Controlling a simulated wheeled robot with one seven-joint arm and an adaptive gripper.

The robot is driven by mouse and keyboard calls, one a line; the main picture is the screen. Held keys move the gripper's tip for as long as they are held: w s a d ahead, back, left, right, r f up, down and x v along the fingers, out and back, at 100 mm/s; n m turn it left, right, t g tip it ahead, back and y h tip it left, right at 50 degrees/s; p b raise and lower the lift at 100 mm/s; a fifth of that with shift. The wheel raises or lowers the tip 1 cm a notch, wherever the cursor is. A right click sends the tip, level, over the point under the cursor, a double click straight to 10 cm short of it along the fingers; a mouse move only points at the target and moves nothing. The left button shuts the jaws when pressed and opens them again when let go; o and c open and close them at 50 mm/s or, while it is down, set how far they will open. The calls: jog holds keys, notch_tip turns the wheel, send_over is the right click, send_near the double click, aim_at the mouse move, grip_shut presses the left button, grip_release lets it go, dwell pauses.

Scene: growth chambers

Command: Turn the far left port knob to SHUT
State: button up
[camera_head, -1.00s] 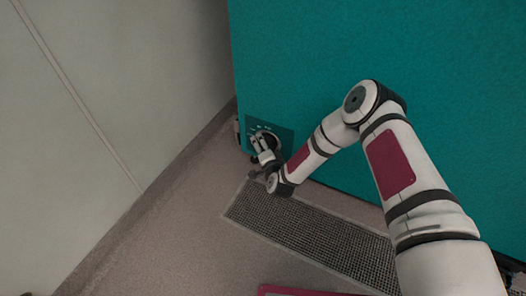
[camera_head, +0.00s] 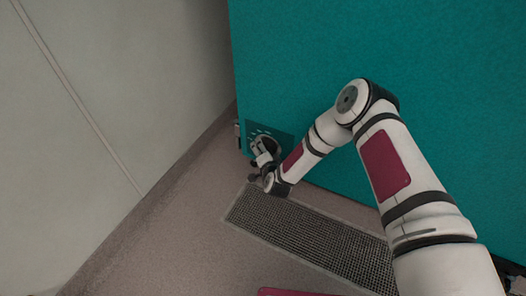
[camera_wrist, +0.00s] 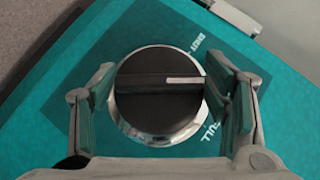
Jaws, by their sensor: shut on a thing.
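The port knob (camera_wrist: 158,108) has a black face, a chrome rim and a raised bar across it. A white mark (camera_wrist: 184,80) on the bar points right in the wrist view, between the SHUT lettering (camera_wrist: 190,45) at upper right and the FULL lettering (camera_wrist: 208,131) at lower right. My gripper (camera_wrist: 160,90) is shut on the knob, with one finger on each side near the ends of the bar. In the head view my gripper (camera_head: 263,152) is at the dark plate (camera_head: 284,136) low on the teal wall, partly covering the knob.
The teal cabinet wall (camera_head: 400,60) rises behind my arm. A pale wall (camera_head: 100,120) stands at left. A dark floor grate (camera_head: 310,230) lies below the knob. A small metal fitting (camera_head: 238,132) sits at the cabinet's left edge. A pink-edged thing (camera_head: 300,292) shows at the bottom.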

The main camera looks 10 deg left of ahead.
jog(key=n+g+h+p, duration=0.2)
jog(key=h+p, duration=0.1)
jog(key=shift+r+n+p, duration=0.1)
jog(key=shift+n+p, duration=0.2)
jog(key=shift+p, duration=0.05)
jog(key=shift+n+g+h, duration=0.5)
jog(key=shift+n+h, duration=0.1)
jog(key=shift+h, duration=0.6)
jog(key=shift+d+f+n+g+h, duration=0.1)
jog(key=shift+f+n+g+h, duration=0.15)
jog(key=shift+n+h, duration=0.45)
jog(key=shift+d+h, duration=0.1)
jog(key=shift+h, duration=0.2)
jog(key=o, duration=0.9)
jog(key=shift+o, duration=0.2)
jog(key=shift+r, duration=0.1)
jog(key=shift+s+a+r, duration=0.15)
jog(key=shift+a, duration=0.05)
jog(key=v, duration=1.1)
jog(key=shift+r, duration=0.25)
